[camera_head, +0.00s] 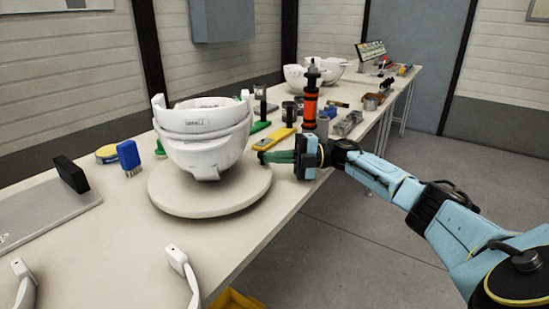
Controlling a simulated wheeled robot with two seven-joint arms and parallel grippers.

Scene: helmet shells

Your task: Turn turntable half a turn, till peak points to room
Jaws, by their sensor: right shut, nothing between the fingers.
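A round off-white turntable (165,196) lies on the bench near its front edge. A white helmet shell (205,145) stands on it, with a raised band at its top and a small protrusion low on the near side. I cannot tell clearly which part is the peak. My right gripper (266,157) reaches in from the right. Its green fingers are shut and empty, pointing left at the shell's right side, over the turntable's right rim. Whether they touch anything is unclear. My left gripper is not in view.
More white shells (325,72) are farther back. A grey plate (42,212) lies left. Two white curved pieces show at the bottom. Floor is open right of the bench (110,256).

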